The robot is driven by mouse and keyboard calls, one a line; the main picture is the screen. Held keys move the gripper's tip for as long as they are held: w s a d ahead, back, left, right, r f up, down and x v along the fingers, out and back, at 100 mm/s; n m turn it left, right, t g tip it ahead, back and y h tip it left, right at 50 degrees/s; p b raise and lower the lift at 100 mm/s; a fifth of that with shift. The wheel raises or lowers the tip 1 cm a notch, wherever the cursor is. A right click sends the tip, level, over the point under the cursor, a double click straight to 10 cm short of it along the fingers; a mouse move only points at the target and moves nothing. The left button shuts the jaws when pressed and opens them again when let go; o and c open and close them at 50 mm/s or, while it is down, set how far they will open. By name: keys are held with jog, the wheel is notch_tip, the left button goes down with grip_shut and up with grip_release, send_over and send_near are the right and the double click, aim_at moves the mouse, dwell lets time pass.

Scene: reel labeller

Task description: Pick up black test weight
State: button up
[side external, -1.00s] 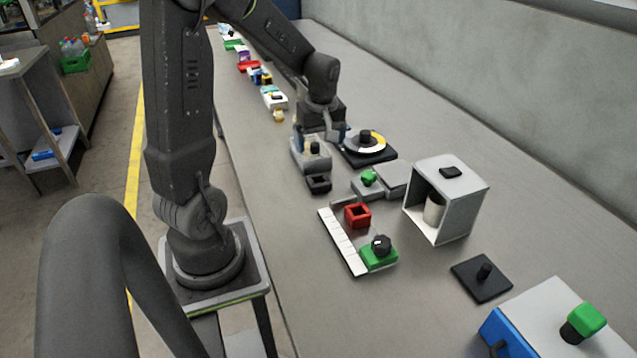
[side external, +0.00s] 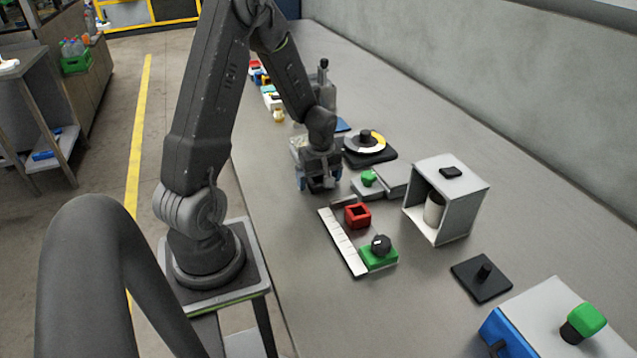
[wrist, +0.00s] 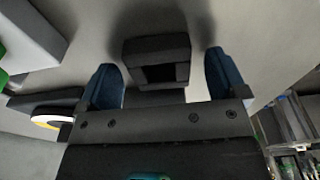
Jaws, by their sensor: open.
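A small black block with a dark square recess in its top, which I take for the black test weight (wrist: 152,47), stands on the bench in the wrist view. It lies between and just beyond my blue fingertips, with a gap on both sides. My gripper (wrist: 165,80) is open and empty. In the side external view my gripper (side external: 318,184) points down over the block's spot, left of the green knob, and largely hides the block.
A round dial on a black base (side external: 370,147) is close behind my gripper. A green knob on a grey block (side external: 368,179), a red hollow block (side external: 357,215) and a white strip (side external: 342,243) stand nearby. An open grey box (side external: 462,200) is to the right.

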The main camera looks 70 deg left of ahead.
jog(key=shift+c, duration=0.5)
jog(key=c, duration=1.1)
jog(key=shift+r, duration=0.15)
